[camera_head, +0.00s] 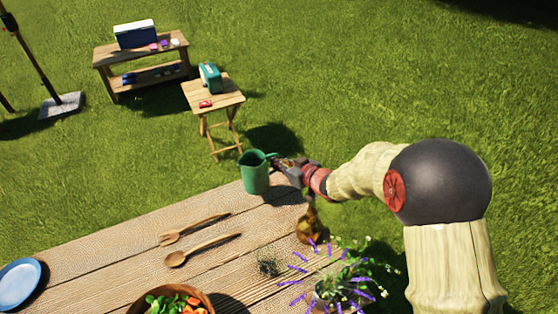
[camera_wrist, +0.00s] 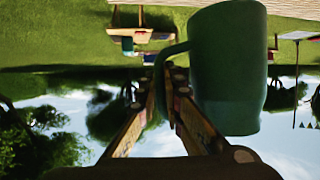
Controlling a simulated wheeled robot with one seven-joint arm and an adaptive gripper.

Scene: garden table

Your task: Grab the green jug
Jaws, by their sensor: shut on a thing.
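The green jug (camera_head: 255,174) is upright at the far edge of the wooden table (camera_head: 110,255) in the head view; I cannot tell whether its base touches the wood. Its handle faces right, toward my gripper (camera_head: 284,165). In the wrist view, which is upside down, the jug (camera_wrist: 228,70) fills the upper middle right. My gripper (camera_wrist: 166,92) is shut on the handle, with the fingers on either side of it. The fingertips are small and partly hidden in the head view.
A wooden fork (camera_head: 190,231), a spoon (camera_head: 200,250), a blue plate (camera_head: 18,283) and a salad bowl (camera_head: 172,301) lie on the table. A dark yellowish bottle (camera_head: 309,228) and purple flowers (camera_head: 345,285) stand near my arm. A small folding table (camera_head: 225,98) stands beyond on grass.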

